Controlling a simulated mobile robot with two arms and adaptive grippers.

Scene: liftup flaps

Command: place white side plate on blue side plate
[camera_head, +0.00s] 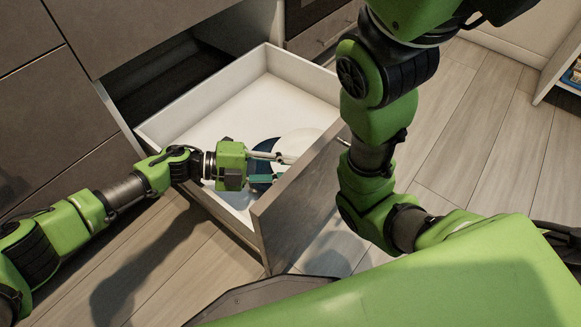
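The white side plate (302,140) lies in the open drawer, close to the drawer front, and its near part is hidden. The dark blue side plate (264,147) shows at its left, partly covered from view by my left gripper. The two plates look overlapped or side by side; I cannot tell which. My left gripper (280,168) reaches over the drawer from the left, with its fingers spread apart near the plates. No plate is clearly held between them. My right arm bends upward at the right, and its gripper is outside the view.
The white-lined drawer (215,117) is pulled out of a grey-brown cabinet (65,130); its tall front panel (295,205) stands between the plates and my body. Wooden floor (480,130) is clear at the right. A white shelf unit (556,70) stands at the far right edge.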

